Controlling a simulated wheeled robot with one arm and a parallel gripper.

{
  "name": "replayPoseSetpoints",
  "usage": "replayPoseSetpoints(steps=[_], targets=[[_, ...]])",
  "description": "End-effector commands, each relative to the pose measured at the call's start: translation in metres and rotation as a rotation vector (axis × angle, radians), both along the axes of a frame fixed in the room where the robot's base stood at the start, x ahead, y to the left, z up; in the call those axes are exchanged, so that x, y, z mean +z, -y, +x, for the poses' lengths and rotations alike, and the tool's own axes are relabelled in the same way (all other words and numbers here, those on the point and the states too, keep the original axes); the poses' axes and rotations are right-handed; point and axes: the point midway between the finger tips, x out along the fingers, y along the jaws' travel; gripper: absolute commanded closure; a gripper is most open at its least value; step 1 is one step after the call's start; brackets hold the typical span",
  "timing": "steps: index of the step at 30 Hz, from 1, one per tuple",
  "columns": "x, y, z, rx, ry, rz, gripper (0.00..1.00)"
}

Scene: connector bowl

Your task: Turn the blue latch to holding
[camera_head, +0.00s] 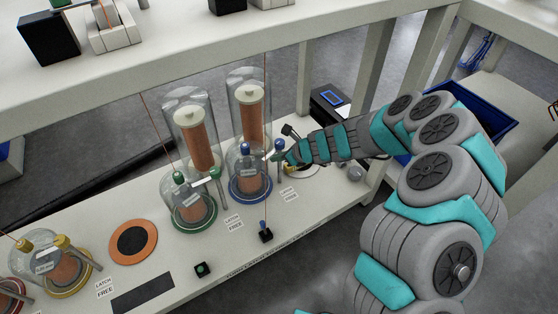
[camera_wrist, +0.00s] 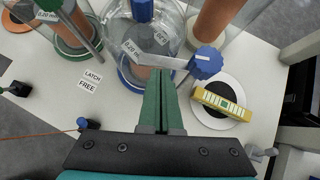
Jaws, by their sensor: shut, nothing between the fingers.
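The blue latch is a round blue knob (camera_wrist: 207,63) with a pale bar reaching left over the edge of the glass dome (camera_wrist: 150,40). In the head view the blue knob (camera_head: 279,145) stands on a post at the right of the blue-ringed dome (camera_head: 250,186). My gripper (camera_wrist: 160,72) is shut and empty. In the wrist view its green fingers lie below the bar and left of the knob; contact cannot be told. In the head view my gripper (camera_head: 287,156) is close beside the knob. A label (camera_head: 289,194) stands right of the blue base, too blurred to read.
A green-ringed dome (camera_head: 194,212) stands left, with a "LATCH FREE" label (camera_head: 233,222) beside it. A yellow strip (camera_wrist: 223,105) lies on a white-rimmed dark disc (camera_wrist: 235,85) right of my fingers. A small black box with a blue top (camera_head: 265,233) sits near the front edge.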

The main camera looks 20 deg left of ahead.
Motion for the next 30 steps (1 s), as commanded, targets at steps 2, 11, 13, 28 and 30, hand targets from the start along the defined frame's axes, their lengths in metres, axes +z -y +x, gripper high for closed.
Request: replayPoseSetpoints(steps=[2, 11, 13, 28, 30], targets=[[0.000, -0.003, 0.002, 0.001, 0.001, 0.000, 1.00], [0.001, -0.012, 0.001, 0.001, 0.000, 0.001, 1.00], [0.001, -0.013, 0.002, 0.001, 0.000, 0.001, 1.00], [0.001, -0.015, 0.001, 0.002, 0.001, 0.002, 1.00], [0.001, -0.015, 0.001, 0.002, 0.001, 0.002, 1.00]])
